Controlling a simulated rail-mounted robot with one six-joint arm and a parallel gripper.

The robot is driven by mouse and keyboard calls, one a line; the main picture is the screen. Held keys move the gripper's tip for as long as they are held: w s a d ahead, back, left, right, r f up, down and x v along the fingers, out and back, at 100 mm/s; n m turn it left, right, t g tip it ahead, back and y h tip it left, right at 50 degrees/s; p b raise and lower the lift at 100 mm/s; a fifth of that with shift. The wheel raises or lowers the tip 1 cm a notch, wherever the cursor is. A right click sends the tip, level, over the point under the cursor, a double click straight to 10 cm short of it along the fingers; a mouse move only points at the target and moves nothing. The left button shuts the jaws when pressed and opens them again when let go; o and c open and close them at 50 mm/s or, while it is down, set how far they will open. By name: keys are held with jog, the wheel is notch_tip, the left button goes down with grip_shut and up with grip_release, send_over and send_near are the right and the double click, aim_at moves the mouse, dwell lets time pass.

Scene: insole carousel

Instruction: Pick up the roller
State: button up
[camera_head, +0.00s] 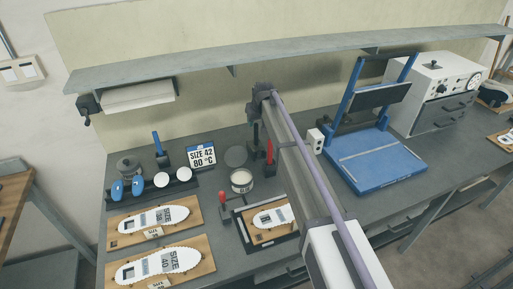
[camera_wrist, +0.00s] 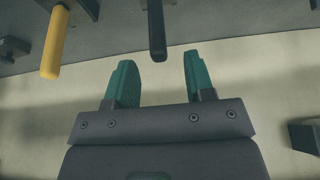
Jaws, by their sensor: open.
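My gripper (camera_wrist: 160,75) has two green fingers standing apart with nothing between them. In the head view the end of my arm (camera_head: 262,92) is near the back wall, just below the shelf, and its fingers are not clear. In the wrist view a black handle (camera_wrist: 156,30) points toward the gap, beyond the fingertips and apart from them. A yellow handle (camera_wrist: 56,42) is to its left. In the head view a red-handled tool (camera_head: 269,151) stands below my arm's end. I cannot tell which handled tool is the roller.
A grey shelf (camera_head: 200,72) runs above the bench. A round tin (camera_head: 242,181), a size sign (camera_head: 201,156), a blue-handled tool (camera_head: 157,143) and insole boards (camera_head: 115,236) crowd the left. A blue press (camera_head: 378,160) stands right. My arm hides part of the bench.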

aim_at(256, 123)
jog(key=shift+f, duration=0.15)
jog(key=b+x, duration=0.4)
jog(key=x, duration=0.1)
jog(key=shift+w+d+f+b, duration=0.1)
jog(key=shift+f+b, duration=0.05)
jog(key=shift+b, duration=0.2)
jog(key=shift+r, duration=0.25)
grip_shut()
